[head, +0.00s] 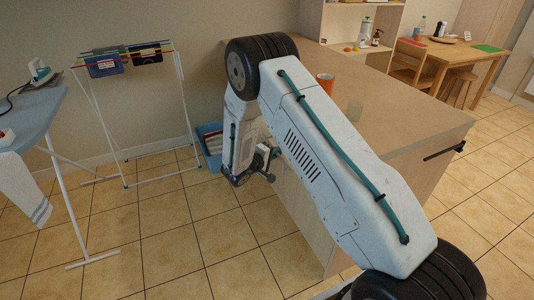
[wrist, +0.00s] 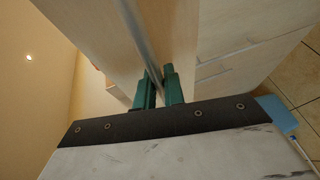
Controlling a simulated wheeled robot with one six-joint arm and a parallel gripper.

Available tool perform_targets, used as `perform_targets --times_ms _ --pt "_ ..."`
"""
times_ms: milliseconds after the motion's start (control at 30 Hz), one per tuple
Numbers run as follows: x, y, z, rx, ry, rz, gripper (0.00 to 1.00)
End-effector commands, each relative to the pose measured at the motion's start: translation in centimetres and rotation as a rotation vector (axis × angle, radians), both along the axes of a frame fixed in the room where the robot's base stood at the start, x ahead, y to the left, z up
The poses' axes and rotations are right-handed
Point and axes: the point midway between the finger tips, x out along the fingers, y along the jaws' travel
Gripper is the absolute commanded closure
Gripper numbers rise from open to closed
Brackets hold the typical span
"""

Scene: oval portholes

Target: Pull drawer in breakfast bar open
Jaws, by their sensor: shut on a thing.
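The breakfast bar (head: 430,125) is a long wood-topped counter, right of centre in the head view. My gripper (head: 268,165) is low beside its front face there, partly hidden by my arm. In the wrist view, my gripper's green fingers (wrist: 165,88) are closed around a thin metal bar handle (wrist: 133,25), which runs up out of the top of the view. Pale wooden fronts (wrist: 225,65) with thin dividing lines lie beyond the fingers. I cannot tell how far any drawer stands out, as my arm covers much of the front in the head view.
An orange cup (head: 326,82) and a pale glass (head: 355,110) stand on the counter. A blue basket (head: 209,140) is on the floor behind my gripper. A drying rack (head: 130,60) and an ironing board (head: 30,118) stand left. The tiled floor between is clear.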

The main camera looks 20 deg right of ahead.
Motion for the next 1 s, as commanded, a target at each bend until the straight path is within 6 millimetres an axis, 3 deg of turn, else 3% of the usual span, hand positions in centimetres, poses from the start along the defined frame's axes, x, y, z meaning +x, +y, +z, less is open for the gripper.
perform_targets --times_ms 467,500,533,833,1000 --pt "-0.3 -0.7 0.0 0.000 0.001 -0.019 1.00" --pt "-0.3 -0.7 0.0 0.000 0.001 -0.019 0.87" --pt "-0.3 -0.7 0.0 0.000 0.001 -0.019 0.80" --pt "-0.3 -0.5 0.0 0.000 0.000 -0.016 0.80" --pt "-0.9 1.3 0.3 0.000 0.000 -0.012 0.80"
